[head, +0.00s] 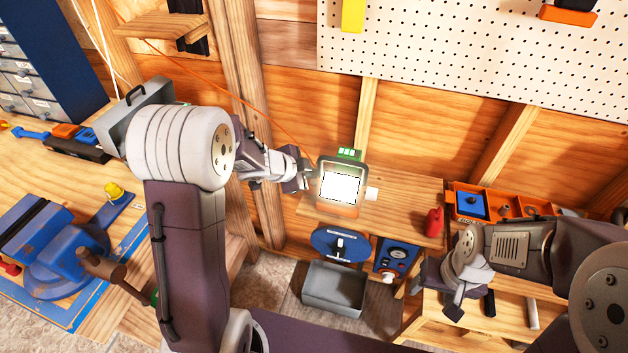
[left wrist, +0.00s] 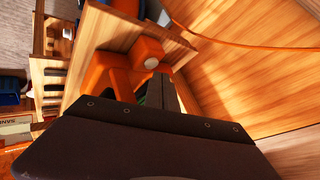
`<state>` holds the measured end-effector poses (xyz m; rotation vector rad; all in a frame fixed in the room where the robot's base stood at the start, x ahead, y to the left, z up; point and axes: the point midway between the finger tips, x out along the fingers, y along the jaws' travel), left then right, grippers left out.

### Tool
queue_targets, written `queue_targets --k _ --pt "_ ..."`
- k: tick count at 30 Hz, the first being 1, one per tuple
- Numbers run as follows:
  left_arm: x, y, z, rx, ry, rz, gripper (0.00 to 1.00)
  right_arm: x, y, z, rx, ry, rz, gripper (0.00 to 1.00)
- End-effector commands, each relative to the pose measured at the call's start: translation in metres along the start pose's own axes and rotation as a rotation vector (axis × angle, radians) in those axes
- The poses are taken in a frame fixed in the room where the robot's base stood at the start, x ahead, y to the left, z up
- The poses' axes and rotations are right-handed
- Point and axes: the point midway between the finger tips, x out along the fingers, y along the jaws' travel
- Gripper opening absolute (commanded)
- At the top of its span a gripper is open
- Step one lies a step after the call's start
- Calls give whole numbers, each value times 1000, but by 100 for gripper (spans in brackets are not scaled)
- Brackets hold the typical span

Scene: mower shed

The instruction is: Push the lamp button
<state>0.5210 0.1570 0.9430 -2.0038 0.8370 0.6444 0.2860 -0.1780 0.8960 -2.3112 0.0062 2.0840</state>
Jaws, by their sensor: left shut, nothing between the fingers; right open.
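The work lamp (head: 341,188) stands on a wooden shelf in the head view, its square face glowing white in an orange and dark frame. Green parts show on its top edge and a pale knob on its right side. In the left wrist view an orange body (left wrist: 115,75) carries a round white button (left wrist: 152,63). My left gripper (head: 307,178) is shut and empty, close to the lamp's left edge; whether it touches is unclear. Its dark fingers also show in the left wrist view (left wrist: 162,92), partly hiding the orange body. My right gripper (head: 458,296) is open and empty at the right.
A red bottle (head: 433,222) and an orange organizer (head: 500,204) are to the lamp's right. A grey bin (head: 335,288) is below the shelf. A blue vise (head: 75,255) sits on the left bench. An orange cord (head: 235,95) runs down toward the lamp.

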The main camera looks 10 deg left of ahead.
Motion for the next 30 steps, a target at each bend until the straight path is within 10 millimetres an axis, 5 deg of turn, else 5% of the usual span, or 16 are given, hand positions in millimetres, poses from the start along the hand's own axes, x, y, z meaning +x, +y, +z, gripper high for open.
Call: queue_targets --k 30 --pt "2 2 2 0 0 1 0 -2 0 0 0 0 0 64"
